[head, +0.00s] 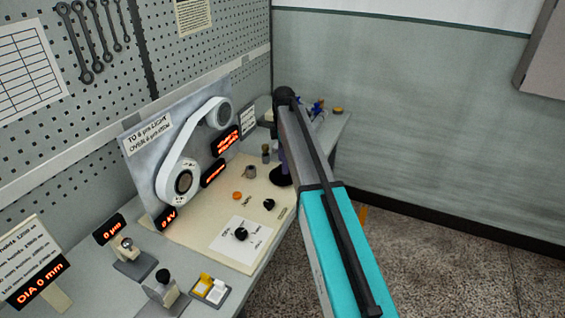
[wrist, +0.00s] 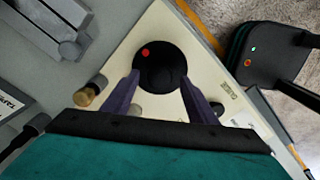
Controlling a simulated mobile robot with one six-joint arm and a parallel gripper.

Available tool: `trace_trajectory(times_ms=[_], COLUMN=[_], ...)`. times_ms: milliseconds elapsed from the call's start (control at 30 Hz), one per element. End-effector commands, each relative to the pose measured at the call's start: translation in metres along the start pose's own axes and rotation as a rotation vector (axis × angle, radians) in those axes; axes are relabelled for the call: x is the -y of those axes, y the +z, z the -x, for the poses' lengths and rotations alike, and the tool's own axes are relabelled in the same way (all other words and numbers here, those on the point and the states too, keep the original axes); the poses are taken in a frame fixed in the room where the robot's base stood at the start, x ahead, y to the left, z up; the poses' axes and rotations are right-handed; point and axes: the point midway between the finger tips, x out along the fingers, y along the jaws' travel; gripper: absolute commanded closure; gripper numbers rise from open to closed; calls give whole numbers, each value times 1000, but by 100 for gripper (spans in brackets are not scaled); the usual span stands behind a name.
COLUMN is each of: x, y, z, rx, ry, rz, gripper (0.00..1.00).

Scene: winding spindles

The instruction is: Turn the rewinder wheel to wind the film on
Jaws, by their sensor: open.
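A round black disc (wrist: 160,66) with a red dot near its edge, apparently the rewinder wheel, lies on the cream board in the wrist view. In the head view its dark rim (head: 280,181) shows at the board's far right, partly hidden by my arm. My gripper (wrist: 160,80) is open and empty, its two purple fingers on either side of the disc's near part. I cannot tell whether they touch it. In the head view my gripper (head: 284,160) is mostly hidden behind my arm. A white band runs around two reels (head: 182,182) on the upright panel.
The cream board (head: 215,205) carries small knobs, an orange disc (head: 237,195) and a white card (head: 238,243). A brass knob (wrist: 92,91) stands left of my fingers. Red-lit displays (head: 214,173) stand by the panel. A pegboard wall (head: 190,60) rises behind the bench.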

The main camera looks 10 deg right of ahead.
Motion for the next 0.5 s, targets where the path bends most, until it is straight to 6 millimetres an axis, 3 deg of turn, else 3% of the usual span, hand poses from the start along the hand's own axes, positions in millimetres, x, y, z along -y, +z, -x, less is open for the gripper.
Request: trace_trajectory(times_ms=[200, 500], x=[0, 0], y=[0, -1], z=[-14, -16], rx=[0, 0], ry=[0, 1], rz=[1, 1], gripper=[47, 47])
